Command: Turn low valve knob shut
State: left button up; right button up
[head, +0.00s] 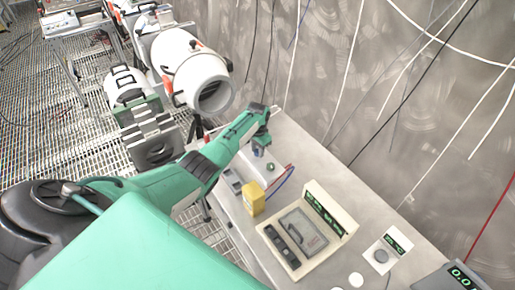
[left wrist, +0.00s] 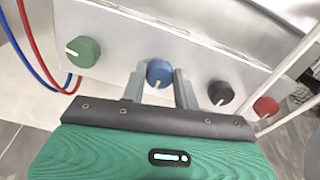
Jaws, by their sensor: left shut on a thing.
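In the left wrist view, a row of round knobs with white pointer marks sits on a pale metal panel (left wrist: 120,45). They are a green knob (left wrist: 83,52), a blue knob (left wrist: 160,72), a black knob (left wrist: 221,93) and a red knob (left wrist: 265,106). My left gripper (left wrist: 160,85) is shut on the blue knob, one finger on each side. In the head view my left gripper (head: 260,145) is at the far end of the bench, and the knob in it is mostly hidden. No label shows which knob is the low valve. My right gripper is not in view.
The grey bench (head: 320,170) holds a yellow box (head: 253,198), a cream instrument case (head: 308,230) with green displays, and a small display unit (head: 387,250). A red and blue cable pair (left wrist: 40,60) hangs beside the green knob. A large white cylinder (head: 200,75) stands beyond the bench.

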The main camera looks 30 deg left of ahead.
aim_at(257, 151)
pick_arm(q)
jog(key=shift+n, duration=0.3)
jog(key=o, duration=1)
jog(key=shift+c, duration=0.2)
jog(key=shift+r, duration=0.1)
notch_tip(257, 151, up, 14)
jog(key=b, duration=0.2)
jog(key=shift+f, duration=0.2)
